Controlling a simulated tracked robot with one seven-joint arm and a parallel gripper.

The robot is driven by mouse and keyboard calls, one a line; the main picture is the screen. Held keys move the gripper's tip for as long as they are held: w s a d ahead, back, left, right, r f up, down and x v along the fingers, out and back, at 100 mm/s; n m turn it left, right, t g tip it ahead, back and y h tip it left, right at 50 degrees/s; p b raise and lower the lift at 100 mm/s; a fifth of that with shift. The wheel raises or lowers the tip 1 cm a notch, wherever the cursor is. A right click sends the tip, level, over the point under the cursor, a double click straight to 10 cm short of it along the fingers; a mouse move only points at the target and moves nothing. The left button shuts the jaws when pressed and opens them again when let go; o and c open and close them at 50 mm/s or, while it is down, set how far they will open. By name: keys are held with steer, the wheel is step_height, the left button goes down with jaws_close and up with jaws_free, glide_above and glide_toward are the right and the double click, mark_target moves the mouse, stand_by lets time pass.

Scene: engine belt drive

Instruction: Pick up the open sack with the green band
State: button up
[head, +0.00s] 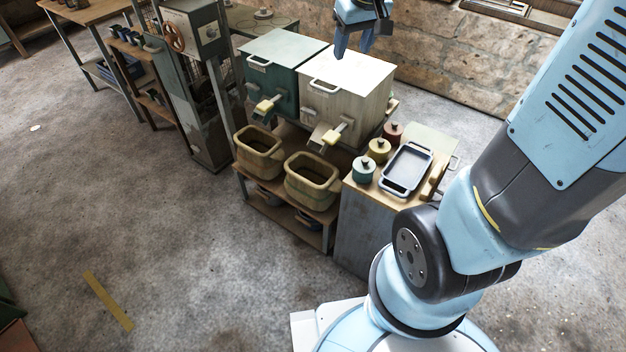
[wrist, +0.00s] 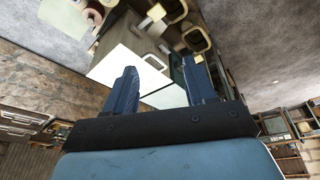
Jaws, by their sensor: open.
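I cannot make out an open sack with a green band in either view. My gripper (head: 353,48) is at the top of the head view, pointing down over the back of the cream bin (head: 338,105). In the wrist view my gripper (wrist: 161,82) has its two blue fingers spread wide apart with nothing held between them. The pale lid of the cream bin shows beyond and between the fingers there.
A dark green bin (head: 272,88) stands left of the cream one. Two tubs (head: 258,152) (head: 312,182) stand below their spouts. A cabinet (head: 362,225) at right holds three lidded pots and a metal tray (head: 406,169). Open floor lies at front left.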

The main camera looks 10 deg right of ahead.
steer(key=w+a+f+n+g, duration=0.1)
steer(key=w+a+f, duration=0.2)
steer(key=w+f, duration=0.45)
steer(key=n+g, duration=0.3)
steer(key=n, duration=0.2)
glide_above(302, 185)
steer(key=shift+h, duration=0.3)
steer(key=f, duration=4)
steer(key=shift+w+f, duration=0.35)
steer(key=shift+w, duration=0.05)
steer(key=shift+s+f, duration=0.15)
steer(key=shift+f, duration=0.6)
step_height(302, 185, down, 7)
steer(key=shift+r, duration=0.1)
steer(key=shift+w+d+f, duration=0.1)
steer(key=shift+w+f, duration=0.15)
steer(key=shift+f, duration=1.4)
steer(key=shift+w+f, duration=0.2)
steer(key=shift+f, duration=1.4)
steer(key=shift+c, duration=0.3)
jaws_close()
